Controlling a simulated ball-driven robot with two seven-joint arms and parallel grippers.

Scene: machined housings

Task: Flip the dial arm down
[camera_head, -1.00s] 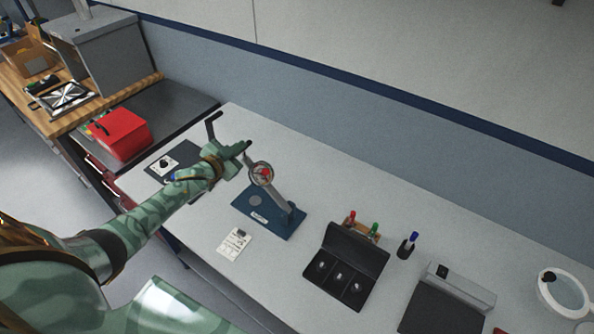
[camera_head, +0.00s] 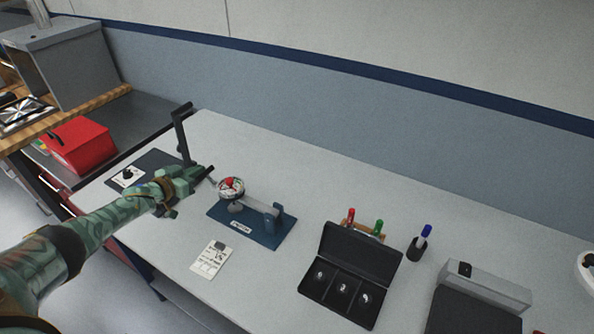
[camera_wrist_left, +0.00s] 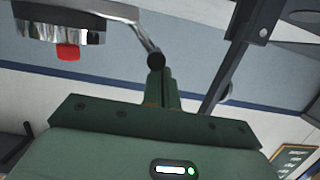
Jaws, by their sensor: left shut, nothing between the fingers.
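The dial arm (camera_head: 257,205) is hinged on a blue base plate (camera_head: 262,239) on the bench. It lies low and close to level, pointing left from its blue hinge posts. The round dial (camera_head: 231,187) with a red and white face sits at its left end, above the plate's left part. My left gripper (camera_head: 208,174) is shut and empty just left of the dial. In the left wrist view, the shut fingers (camera_wrist_left: 158,75) are close to a black knob (camera_wrist_left: 156,60) on a thin metal rod; the dial's underside with a red tip (camera_wrist_left: 68,52) is upper left. Contact is unclear.
A black upright post (camera_head: 182,135) stands behind my left gripper. A white card (camera_head: 211,260) lies in front of the base. Right of it are an open black case (camera_head: 350,282), a marker cup (camera_head: 417,249) and a grey box (camera_head: 487,287). A red box (camera_head: 78,146) is far left.

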